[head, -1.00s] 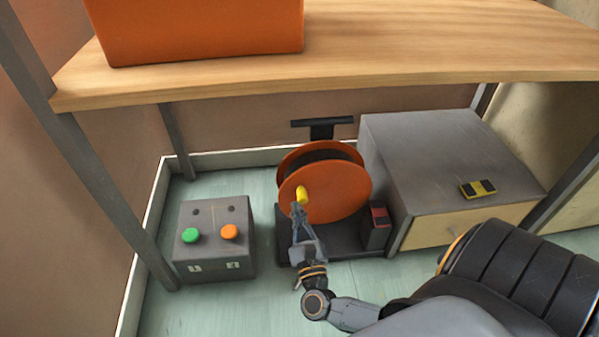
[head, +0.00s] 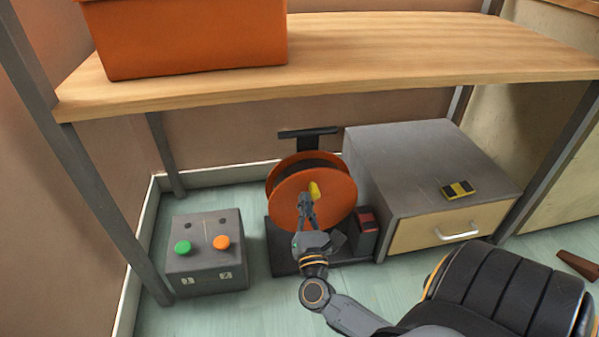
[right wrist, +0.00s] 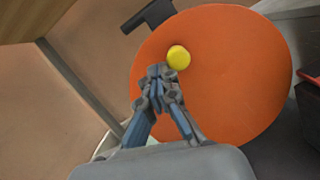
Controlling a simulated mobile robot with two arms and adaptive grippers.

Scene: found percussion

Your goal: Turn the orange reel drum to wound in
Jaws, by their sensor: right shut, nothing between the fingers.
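The orange reel drum (head: 331,206) stands on a dark base under the wooden shelf. A yellow knob (head: 314,190) sticks out from its front face. In the right wrist view the orange disc (right wrist: 225,85) fills much of the picture, and the yellow knob (right wrist: 178,57) is near its upper left part. My right gripper (head: 305,198) is shut and empty in front of the drum, with its fingertips close below the knob. In the right wrist view my right gripper (right wrist: 161,72) has its tips just below and left of the knob; I cannot tell whether they touch. My left gripper is not in view.
A grey box with green and orange buttons (head: 207,274) stands left of the drum. A grey cabinet with a drawer (head: 420,165) stands right, a yellow-black item (head: 459,190) on top. The wooden shelf (head: 400,55) overhangs, bearing an orange bin (head: 190,40).

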